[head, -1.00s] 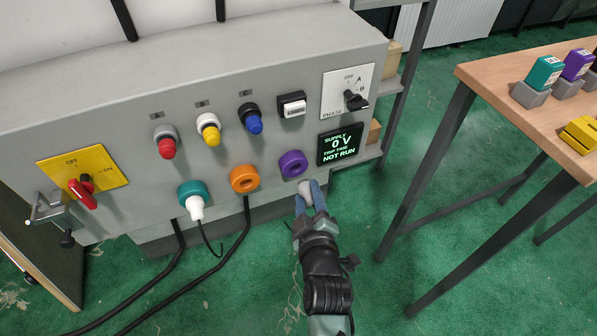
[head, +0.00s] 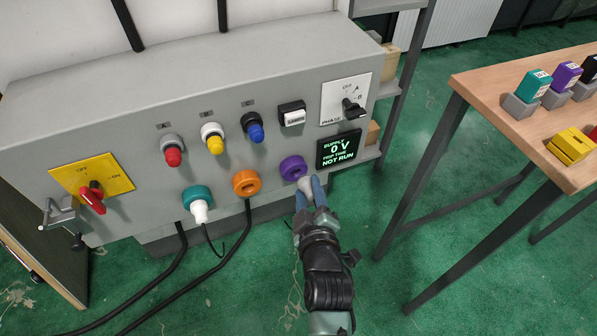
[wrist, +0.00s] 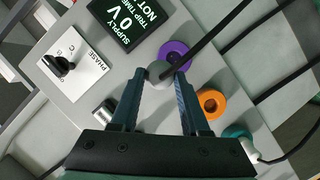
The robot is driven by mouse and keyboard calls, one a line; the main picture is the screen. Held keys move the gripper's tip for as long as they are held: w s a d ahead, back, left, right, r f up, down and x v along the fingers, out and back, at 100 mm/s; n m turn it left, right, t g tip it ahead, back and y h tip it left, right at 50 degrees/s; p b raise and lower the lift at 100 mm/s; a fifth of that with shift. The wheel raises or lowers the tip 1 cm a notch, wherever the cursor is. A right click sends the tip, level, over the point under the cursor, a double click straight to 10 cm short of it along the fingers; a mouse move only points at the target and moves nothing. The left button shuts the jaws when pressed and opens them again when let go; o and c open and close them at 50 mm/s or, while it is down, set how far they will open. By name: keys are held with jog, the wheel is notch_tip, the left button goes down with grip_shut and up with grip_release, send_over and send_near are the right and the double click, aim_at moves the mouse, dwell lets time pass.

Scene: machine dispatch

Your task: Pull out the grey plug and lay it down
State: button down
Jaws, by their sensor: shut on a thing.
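The grey plug (head: 305,186) is held between the fingertips of my gripper (head: 311,188), just below and to the right of the purple socket (head: 292,168). The socket's dark slot shows uncovered in the head view, and the plug looks apart from it. In the wrist view the grey plug (wrist: 157,71) sits between the two fingertips of my gripper (wrist: 162,78) and overlaps the edge of the purple socket (wrist: 177,54). A black cable crosses near it there. The fingers hide part of the plug.
Left of the purple socket are an empty orange socket (head: 247,183) and a teal socket (head: 196,194) with a white plug (head: 200,212). A display (head: 339,149) reads 0 V, NOT RUN. A wooden table (head: 500,82) with coloured blocks stands right. Black cables hang below the panel.

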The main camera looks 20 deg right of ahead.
jog(key=shift+r+p, duration=1.75)
jog(key=shift+r, duration=0.65)
